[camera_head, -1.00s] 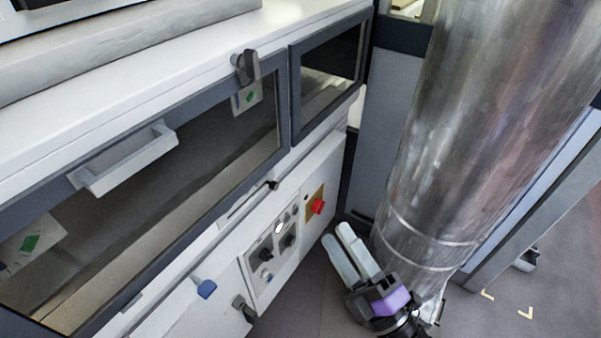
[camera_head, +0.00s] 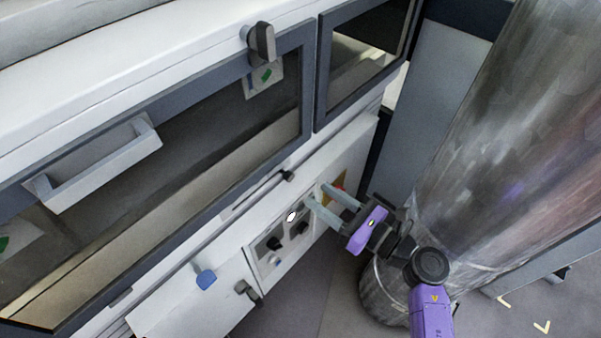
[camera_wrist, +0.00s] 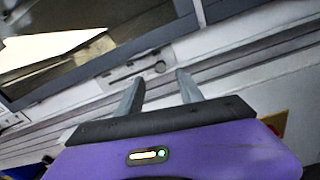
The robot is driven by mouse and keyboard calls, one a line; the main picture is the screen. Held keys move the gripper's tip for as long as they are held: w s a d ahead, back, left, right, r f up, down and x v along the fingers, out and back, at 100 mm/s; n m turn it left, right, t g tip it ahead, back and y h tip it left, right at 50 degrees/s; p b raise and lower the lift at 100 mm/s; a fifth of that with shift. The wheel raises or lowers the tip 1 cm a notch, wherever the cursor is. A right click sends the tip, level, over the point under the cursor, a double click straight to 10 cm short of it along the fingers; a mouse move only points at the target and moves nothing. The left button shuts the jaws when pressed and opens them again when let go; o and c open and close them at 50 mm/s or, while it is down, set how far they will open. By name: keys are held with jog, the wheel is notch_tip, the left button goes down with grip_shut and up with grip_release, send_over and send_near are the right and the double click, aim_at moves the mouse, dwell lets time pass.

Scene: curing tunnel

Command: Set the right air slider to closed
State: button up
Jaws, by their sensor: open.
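The right air slider shows as a small dark knob (camera_head: 287,175) at the right end of a narrow slot in the white strip under the large window. In the wrist view the slider knob (camera_wrist: 160,67) lies just beyond the fingertips, about midway between them. My gripper (camera_head: 318,195) is open and empty, its two pale fingers pointing at the front panel, a little right of and below the knob in the head view. The wrist view shows the gripper (camera_wrist: 161,77) with its fingers apart and the slot ahead of them. I see no contact with the knob.
Below the slot is a control panel (camera_head: 270,262) with dark knobs, and a red button (camera_head: 339,186) partly behind the fingers. A blue knob (camera_head: 205,279) and a dark latch (camera_head: 247,291) sit lower left. A wide metal duct (camera_head: 490,150) stands close on the right.

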aim_at(291, 178)
jog(key=x, duration=0.4)
jog(key=p+x, duration=0.1)
jog(key=x, duration=0.1)
jog(key=shift+s+a+f, duration=0.1)
jog(key=shift+a+f, duration=0.15)
jog(key=shift+f, duration=0.05)
jog(key=shift+w+a+r, duration=0.15)
jog(key=shift+w+a, duration=0.6)
jog(key=shift+w, duration=0.1)
jog(key=shift+s, duration=0.15)
jog(key=shift+c, duration=0.8)
grip_shut()
